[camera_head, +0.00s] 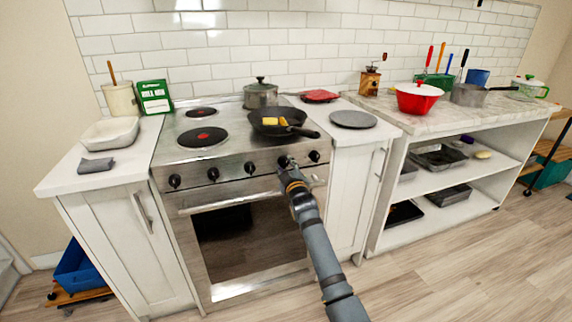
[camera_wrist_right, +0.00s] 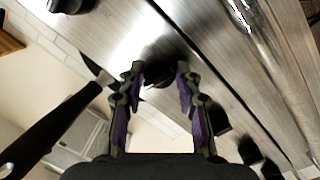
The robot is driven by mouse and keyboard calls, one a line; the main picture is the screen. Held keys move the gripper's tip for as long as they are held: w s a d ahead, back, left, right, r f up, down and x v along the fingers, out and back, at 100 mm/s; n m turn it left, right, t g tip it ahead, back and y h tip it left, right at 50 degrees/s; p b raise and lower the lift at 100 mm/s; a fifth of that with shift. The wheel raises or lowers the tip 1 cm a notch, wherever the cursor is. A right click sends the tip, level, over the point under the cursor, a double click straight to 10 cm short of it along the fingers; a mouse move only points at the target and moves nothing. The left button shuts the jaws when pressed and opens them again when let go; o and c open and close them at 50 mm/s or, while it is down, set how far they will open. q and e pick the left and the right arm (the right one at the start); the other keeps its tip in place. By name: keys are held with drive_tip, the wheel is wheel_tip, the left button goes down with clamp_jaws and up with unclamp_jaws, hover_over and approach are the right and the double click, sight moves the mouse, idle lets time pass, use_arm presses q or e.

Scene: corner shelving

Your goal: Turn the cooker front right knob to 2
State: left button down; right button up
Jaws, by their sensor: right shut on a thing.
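The cooker (camera_head: 232,188) has a steel front panel with a row of several black knobs. My right gripper (camera_head: 287,166) reaches up to the panel and is shut on the second knob from the right (camera_head: 283,160). In the right wrist view, this dark knob (camera_wrist_right: 158,74) sits between the fingertips of my right gripper (camera_wrist_right: 160,88). Its pointer and any number marks cannot be read. The rightmost knob (camera_head: 314,156) stands free beside it. My left gripper is not in view.
A black frying pan (camera_head: 262,130) with yellow pieces sits on the hob, its handle pointing towards the right front. A grey pot (camera_head: 261,94) stands behind it. The oven door handle (camera_head: 225,200) runs just below the knobs. The floor in front is clear.

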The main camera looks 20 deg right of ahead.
drive_tip(key=m+p, duration=0.2)
drive_tip(key=m, duration=0.2)
drive_tip(key=m+y+p, duration=0.1)
drive_tip(key=m+p, duration=0.2)
drive_tip(key=m, duration=0.1)
drive_tip(key=shift+r+m+g, duration=0.15)
drive_tip(key=shift+m+g, duration=0.15)
drive_tip(key=shift+g, duration=0.1)
drive_tip(key=m+p, duration=0.2)
drive_tip(key=m, duration=0.1)
drive_tip(key=m+p, duration=0.1)
drive_tip(key=m, duration=0.1)
drive_tip(key=shift+m+y, duration=0.4)
drive_tip(key=shift+m+y+p, duration=0.3)
drive_tip(key=shift+m+p, duration=0.2)
drive_tip(key=shift+m, duration=0.6)
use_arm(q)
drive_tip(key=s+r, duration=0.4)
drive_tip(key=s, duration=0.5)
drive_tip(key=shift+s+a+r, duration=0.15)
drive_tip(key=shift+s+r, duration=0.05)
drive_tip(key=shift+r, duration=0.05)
use_arm(e)
drive_tip(key=shift+m, duration=1.3)
drive_tip(key=o, duration=1.2)
drive_tip(key=shift+c, duration=0.2)
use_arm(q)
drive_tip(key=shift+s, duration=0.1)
